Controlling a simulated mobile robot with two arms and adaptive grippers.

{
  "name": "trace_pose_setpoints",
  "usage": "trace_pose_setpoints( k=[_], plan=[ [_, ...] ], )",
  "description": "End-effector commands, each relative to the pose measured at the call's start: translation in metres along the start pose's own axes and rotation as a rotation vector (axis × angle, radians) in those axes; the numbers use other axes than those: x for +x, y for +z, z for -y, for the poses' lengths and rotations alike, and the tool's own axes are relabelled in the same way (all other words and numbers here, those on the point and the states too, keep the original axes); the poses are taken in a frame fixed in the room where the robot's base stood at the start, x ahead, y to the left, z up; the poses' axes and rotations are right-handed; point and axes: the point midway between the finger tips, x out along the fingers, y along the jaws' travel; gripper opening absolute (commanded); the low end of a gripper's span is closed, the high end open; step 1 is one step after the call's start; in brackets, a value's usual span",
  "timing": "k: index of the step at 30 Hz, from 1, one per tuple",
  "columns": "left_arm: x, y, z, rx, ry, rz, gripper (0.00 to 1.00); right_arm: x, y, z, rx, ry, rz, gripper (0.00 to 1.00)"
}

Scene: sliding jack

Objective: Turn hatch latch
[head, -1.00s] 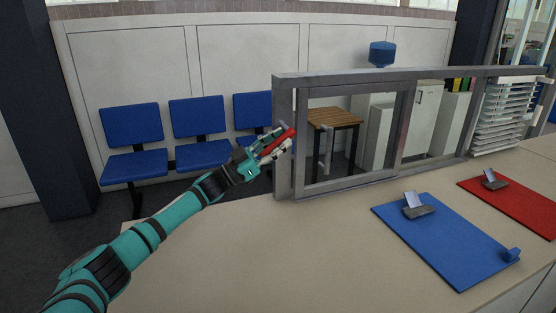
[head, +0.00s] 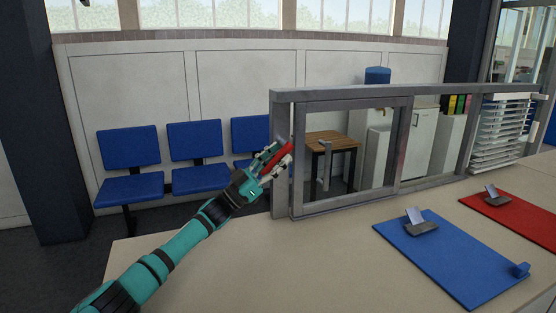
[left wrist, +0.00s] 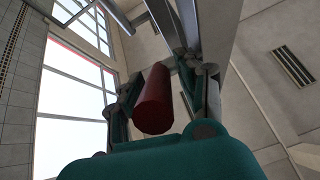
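A grey hatch frame (head: 343,95) with a sliding panel stands on the counter. A red cylindrical handle (head: 281,160), apparently the latch, is at the frame's left post and tilts up to the right. My left gripper (head: 276,164) is at this handle, with its fingers on either side. In the left wrist view the red handle (left wrist: 156,100) lies between the two fingers (left wrist: 162,88); a gap shows beside the right finger, and I cannot tell whether the tips touch it. The handle's far end is hidden. My right gripper is not in view.
A blue mat (head: 455,265) and a red mat (head: 515,220) carry small card stands at the right. Blue chairs (head: 128,147) and a wooden-topped stool (head: 335,139) stand behind.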

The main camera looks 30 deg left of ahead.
Motion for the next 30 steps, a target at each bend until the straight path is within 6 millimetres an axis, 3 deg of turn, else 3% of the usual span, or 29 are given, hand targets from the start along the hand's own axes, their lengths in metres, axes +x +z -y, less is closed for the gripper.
trace_pose_setpoints(
  k=[8, 13, 19, 30],
  plan=[
    [0.0, 0.001, 0.0, 0.0, 0.001, 0.001, 0.46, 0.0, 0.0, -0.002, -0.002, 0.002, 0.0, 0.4],
    [-0.012, 0.002, 0.0, -0.001, 0.0, 0.003, 0.46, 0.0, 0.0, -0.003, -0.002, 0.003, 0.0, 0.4],
    [-0.052, 0.002, 0.0, -0.001, -0.001, 0.006, 0.46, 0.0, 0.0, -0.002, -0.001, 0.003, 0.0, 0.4],
    [-0.123, -0.049, 0.008, 0.001, 0.001, 0.005, 0.46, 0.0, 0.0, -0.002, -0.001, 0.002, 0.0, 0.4]
  ],
)
